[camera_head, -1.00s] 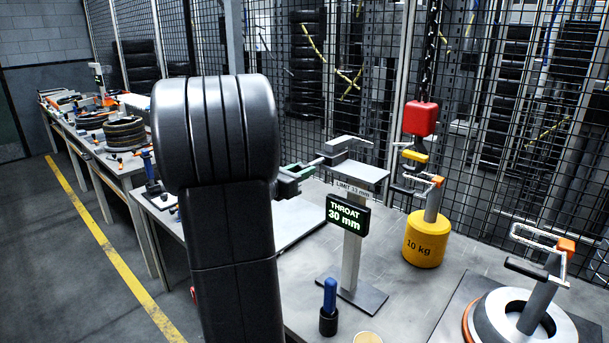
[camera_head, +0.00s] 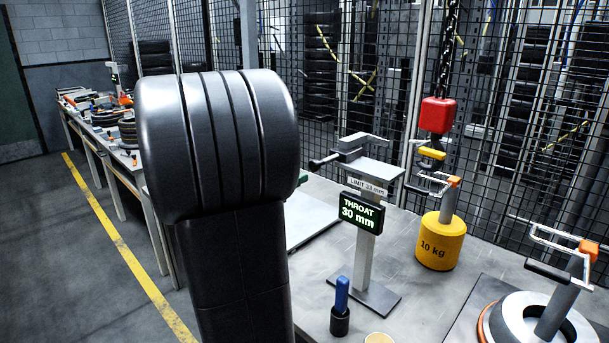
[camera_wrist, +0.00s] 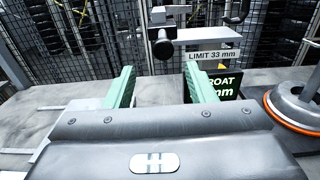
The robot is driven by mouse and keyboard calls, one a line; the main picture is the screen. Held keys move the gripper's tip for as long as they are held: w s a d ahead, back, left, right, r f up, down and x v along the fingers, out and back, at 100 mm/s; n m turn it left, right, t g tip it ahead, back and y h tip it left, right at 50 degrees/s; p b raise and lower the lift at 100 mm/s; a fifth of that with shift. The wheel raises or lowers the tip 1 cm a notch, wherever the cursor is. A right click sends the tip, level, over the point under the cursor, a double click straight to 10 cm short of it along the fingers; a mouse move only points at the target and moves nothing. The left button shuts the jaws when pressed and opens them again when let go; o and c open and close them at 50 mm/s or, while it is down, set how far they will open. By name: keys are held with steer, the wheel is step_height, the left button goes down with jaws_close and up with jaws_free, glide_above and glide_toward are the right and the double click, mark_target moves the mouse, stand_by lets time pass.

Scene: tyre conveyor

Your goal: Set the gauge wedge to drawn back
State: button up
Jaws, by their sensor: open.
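The gauge (camera_head: 376,170) stands on a post on the bench, with a grey head on top. A label on it reads LIMIT 33 mm, and its display (camera_head: 360,212) reads THROAT 30 mm. A grey wedge-like piece (camera_head: 362,141) sits on the head, and a rod with a dark knob (camera_head: 316,164) sticks out to the left. In the wrist view the knob (camera_wrist: 162,47) is beyond the fingertips, roughly between them and apart from them. My gripper (camera_wrist: 162,72) has two green fingers spread with nothing between. In the head view my arm hides it.
A yellow 10 kg weight (camera_head: 441,241) stands right of the gauge, near a red hook block (camera_head: 437,115) on a chain. A blue-handled tool (camera_head: 341,297) stands in a black cup in front. A ring-shaped fixture (camera_head: 508,316) is at right front. Wire fencing is behind.

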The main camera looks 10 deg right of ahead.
mark_target(315, 168)
steer(key=shift+b+v, duration=0.4)
steer(key=shift+v, duration=2.25)
steer(key=shift+d, duration=0.1)
steer(key=p+x, duration=0.3)
steer(key=x, duration=1.1)
steer(key=shift+s+d+p, duration=0.1)
steer(key=shift+s+p, duration=0.1)
steer(key=shift+p, duration=0.2)
steer(key=shift+s+d, duration=0.15)
steer(key=shift+s, duration=0.15)
